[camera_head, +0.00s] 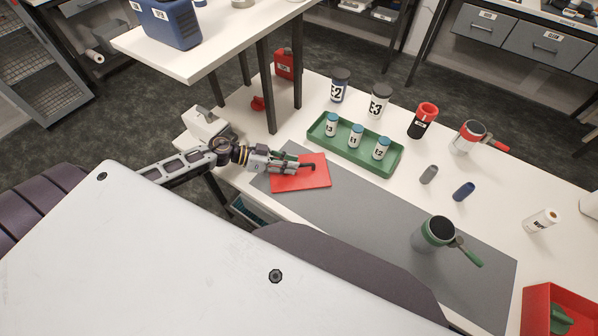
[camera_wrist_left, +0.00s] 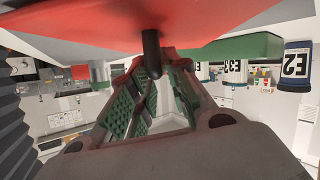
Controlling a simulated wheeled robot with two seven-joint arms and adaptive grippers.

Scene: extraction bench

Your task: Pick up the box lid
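The box lid (camera_head: 312,181) is a flat red panel lying at the left end of the grey mat. My left gripper (camera_head: 300,163) is low over its far part. In the left wrist view the lid (camera_wrist_left: 80,28) fills the top, with a dark rounded handle (camera_wrist_left: 151,55) sticking out from it. The handle lies between the tips of my left fingers (camera_wrist_left: 156,62). The green-padded fingers stand apart with a gap between them, so the gripper looks open around the handle; contact is unclear. My right gripper is not in view.
A green tray (camera_head: 393,162) with several small vials stands behind the lid. Labelled jars, a red-topped container (camera_head: 424,120) and a green-rimmed mug (camera_head: 418,236) stand farther right. A raised shelf's legs (camera_head: 265,90) rise beyond my left wrist. The mat's middle (camera_head: 350,210) is clear.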

